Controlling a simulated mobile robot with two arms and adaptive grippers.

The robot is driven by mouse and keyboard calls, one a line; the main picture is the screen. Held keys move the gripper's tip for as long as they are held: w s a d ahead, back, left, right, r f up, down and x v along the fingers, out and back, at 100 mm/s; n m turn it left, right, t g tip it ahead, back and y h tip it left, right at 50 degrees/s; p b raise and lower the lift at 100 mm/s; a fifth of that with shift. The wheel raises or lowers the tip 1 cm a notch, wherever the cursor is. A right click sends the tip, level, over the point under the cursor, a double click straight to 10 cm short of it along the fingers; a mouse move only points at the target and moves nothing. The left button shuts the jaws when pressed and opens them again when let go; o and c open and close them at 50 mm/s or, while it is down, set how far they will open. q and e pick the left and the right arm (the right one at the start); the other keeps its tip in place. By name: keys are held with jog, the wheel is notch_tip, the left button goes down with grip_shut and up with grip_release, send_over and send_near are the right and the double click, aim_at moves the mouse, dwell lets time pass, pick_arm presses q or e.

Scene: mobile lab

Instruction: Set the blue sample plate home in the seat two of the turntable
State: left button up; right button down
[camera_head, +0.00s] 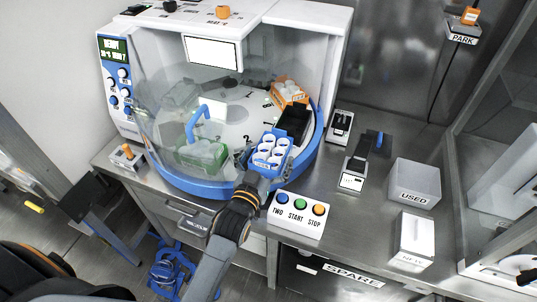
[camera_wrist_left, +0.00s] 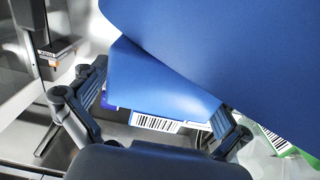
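The blue sample plate (camera_head: 263,163), a blue rack with several white round-topped wells, is at the front right of the white turntable (camera_head: 235,117). My left gripper (camera_head: 262,168) reaches over the blue front rim from below, its fingers at the plate's near end. In the left wrist view the gripper (camera_wrist_left: 165,105) has its fingers at either side of the plate's barcode label (camera_wrist_left: 157,123) and looks shut on it. A large blue surface hides much of that view. The seat under the plate is hidden, so I cannot tell whether the plate touches it. My right gripper is not in view.
A green rack (camera_head: 203,156) sits left of the plate, a black one (camera_head: 294,122) to its right, an orange one (camera_head: 289,92) behind. The clear cover with a blue handle (camera_head: 198,122) stands over the turntable's left. A button box (camera_head: 297,214) and USED bin (camera_head: 414,183) stand right.

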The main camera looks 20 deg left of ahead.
pick_arm(q)
jog(key=shift+r, duration=0.35)
jog(key=s+b, duration=0.1)
jog(key=s, duration=1.1)
jog(key=shift+a+b, duration=0.2)
jog(key=shift+b, duration=0.15)
jog(key=shift+f, duration=0.1)
